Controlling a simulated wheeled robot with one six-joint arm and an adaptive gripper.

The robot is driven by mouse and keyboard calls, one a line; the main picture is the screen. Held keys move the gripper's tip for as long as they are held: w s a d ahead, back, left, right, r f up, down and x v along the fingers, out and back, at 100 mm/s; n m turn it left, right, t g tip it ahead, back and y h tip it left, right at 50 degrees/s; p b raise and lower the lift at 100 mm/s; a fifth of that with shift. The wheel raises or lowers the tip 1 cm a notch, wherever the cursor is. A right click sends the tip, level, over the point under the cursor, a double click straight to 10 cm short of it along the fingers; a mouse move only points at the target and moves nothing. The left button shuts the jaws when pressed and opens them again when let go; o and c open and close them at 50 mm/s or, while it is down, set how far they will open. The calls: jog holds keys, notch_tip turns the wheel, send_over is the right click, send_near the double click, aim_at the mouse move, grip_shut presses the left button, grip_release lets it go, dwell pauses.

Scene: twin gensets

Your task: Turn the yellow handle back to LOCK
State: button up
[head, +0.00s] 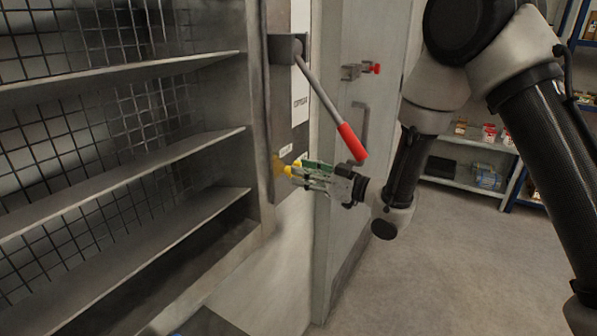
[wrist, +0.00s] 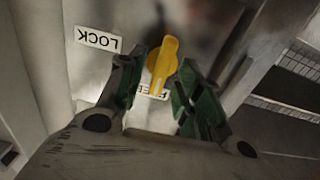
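The yellow handle (wrist: 163,55) is on a grey panel in the wrist view, its narrow end over the label that reads FREE (wrist: 150,92), partly covering it. The LOCK label (wrist: 98,38) is up and left of the handle and appears upside down. My gripper (wrist: 161,72) is open, with one green-padded finger on each side of the handle and a visible gap at each side. In the head view, my gripper (head: 303,173) reaches left to the cabinet side, where a bit of the yellow handle (head: 288,170) shows; the rest is hidden by the fingers.
A lever with a red grip (head: 351,142) slants down just above my gripper. A grey door (head: 350,210) with a pull handle (head: 361,128) stands behind it. An open metal shelf unit (head: 120,165) is at left. The floor (head: 430,270) at right is clear.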

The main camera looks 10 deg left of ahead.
jog(key=shift+x, duration=1.15)
jog(key=shift+c, duration=0.4)
grip_shut()
